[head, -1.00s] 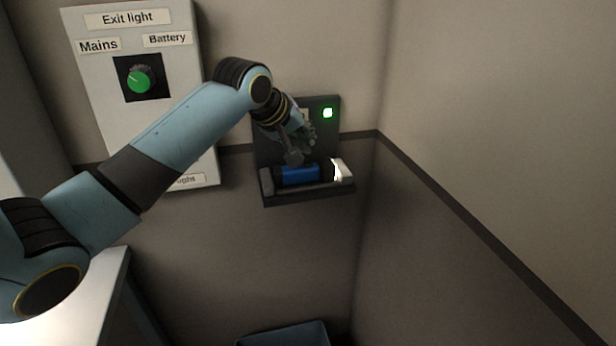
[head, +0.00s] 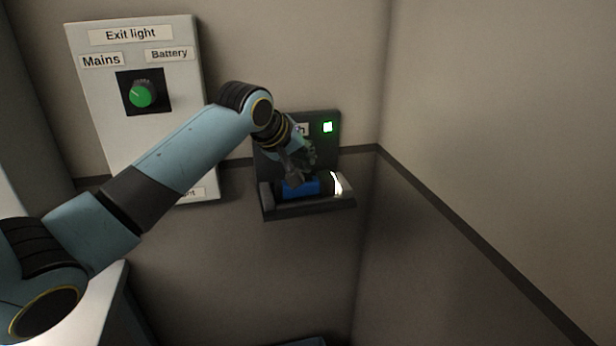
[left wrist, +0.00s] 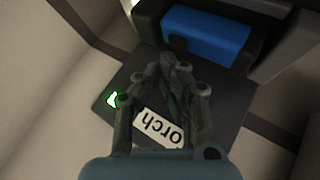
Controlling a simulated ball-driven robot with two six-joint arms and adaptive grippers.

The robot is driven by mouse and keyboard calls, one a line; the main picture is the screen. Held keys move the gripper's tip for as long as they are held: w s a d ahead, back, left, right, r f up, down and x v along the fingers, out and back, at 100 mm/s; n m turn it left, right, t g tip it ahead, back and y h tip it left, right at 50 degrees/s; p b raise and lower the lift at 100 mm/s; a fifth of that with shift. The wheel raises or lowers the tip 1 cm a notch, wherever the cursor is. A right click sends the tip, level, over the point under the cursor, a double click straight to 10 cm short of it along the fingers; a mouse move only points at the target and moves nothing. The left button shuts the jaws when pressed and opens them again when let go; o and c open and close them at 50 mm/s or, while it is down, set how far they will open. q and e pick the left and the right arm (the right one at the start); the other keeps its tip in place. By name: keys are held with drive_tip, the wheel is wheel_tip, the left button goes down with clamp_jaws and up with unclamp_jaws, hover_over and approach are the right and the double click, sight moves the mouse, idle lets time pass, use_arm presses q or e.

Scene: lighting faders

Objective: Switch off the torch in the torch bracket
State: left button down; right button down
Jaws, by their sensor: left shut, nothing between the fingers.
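The torch (head: 304,187) is a blue cylinder with a dark collar and a bright, lit head at its right end. It lies in the dark torch bracket (head: 310,211) on the wall. A green light (head: 328,127) glows on the bracket's backplate. My left gripper (head: 292,182) is shut and empty at the torch's upper side in the head view; I cannot tell whether it touches. In the left wrist view the shut fingers (left wrist: 171,62) end close to the blue torch body (left wrist: 208,36), over the backplate. The torch's switch is not distinguishable. My right gripper is not in view.
A pale panel (head: 112,82) labelled "Exit light" with a green knob (head: 142,95) hangs left of the bracket, behind my left arm. The side wall (head: 500,100) is bare on the right.

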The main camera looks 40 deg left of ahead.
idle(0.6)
use_arm(q)
drive_tip(key=shift+f, duration=0.55)
idle(0.3)
drive_tip(key=shift+r+p, duration=0.65)
drive_tip(key=shift+p, duration=0.6)
drive_tip(key=shift+f, duration=0.1)
